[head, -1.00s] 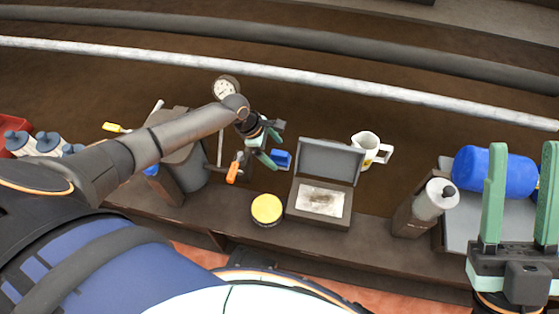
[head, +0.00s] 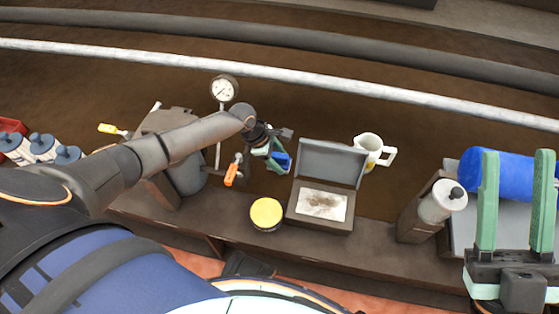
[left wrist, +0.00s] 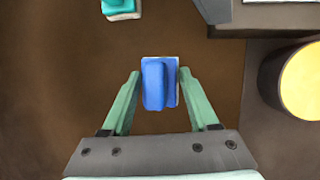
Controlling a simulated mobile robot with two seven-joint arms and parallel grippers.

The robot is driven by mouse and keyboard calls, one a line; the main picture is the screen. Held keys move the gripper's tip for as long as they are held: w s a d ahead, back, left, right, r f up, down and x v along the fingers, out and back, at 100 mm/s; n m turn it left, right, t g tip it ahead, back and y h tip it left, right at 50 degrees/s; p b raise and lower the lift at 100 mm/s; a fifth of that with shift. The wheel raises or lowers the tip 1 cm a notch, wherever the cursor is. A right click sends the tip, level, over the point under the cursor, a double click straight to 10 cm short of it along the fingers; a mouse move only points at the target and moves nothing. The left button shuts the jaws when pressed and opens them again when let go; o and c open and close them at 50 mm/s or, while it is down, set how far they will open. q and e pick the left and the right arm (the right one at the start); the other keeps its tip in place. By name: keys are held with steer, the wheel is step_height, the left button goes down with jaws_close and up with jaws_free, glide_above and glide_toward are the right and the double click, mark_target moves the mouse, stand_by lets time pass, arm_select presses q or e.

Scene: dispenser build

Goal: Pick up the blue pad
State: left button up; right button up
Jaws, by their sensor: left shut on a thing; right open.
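The blue pad (head: 284,159) is on the brown bench, left of the open grey box. In the left wrist view the blue pad (left wrist: 153,85) sits between my left fingers, with a pale edge along its far and right sides. My left gripper (head: 279,162) is shut on the pad; its green fingers flank it in the left wrist view (left wrist: 157,75). Whether the pad is clear of the bench I cannot tell. My right gripper (head: 516,156) is open and empty at the lower right, fingers upright and wide apart.
The open grey box (head: 325,205) and a yellow-topped round tin (head: 266,213) stand close by. A white mug (head: 372,149) is behind. A teal block (left wrist: 120,6) is beyond the pad.

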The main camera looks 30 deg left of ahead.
mark_target(283, 156)
arm_select(q)
steer(key=c, duration=0.6)
steer(key=shift+r, duration=0.15)
arm_select(e)
steer(key=shift+r, duration=0.15)
arm_select(q)
steer(key=shift+r+p, duration=0.55)
steer(key=shift+p, duration=0.1)
step_height(283, 156, up, 2)
steer(key=shift+r+p, duration=0.1)
steer(key=shift+p, duration=0.85)
arm_select(e)
step_height(283, 156, up, 12)
steer(key=d+p, duration=0.1)
steer(key=p, duration=0.7)
arm_select(q)
steer(key=s+d+r+p, duration=0.2)
steer(key=s+d+r, duration=0.3)
steer(key=s+r, duration=0.4)
steer(key=shift+s+r, duration=0.25)
steer(key=shift+s, duration=1.75)
arm_select(e)
steer(key=w+d+f+m+h, duration=0.1)
steer(key=w+f+m+h, duration=0.3)
steer(key=f, duration=0.4)
steer(key=shift+w+m+g+h, duration=0.3)
steer(key=shift+w+h, duration=0.25)
steer(key=shift+h, duration=0.85)
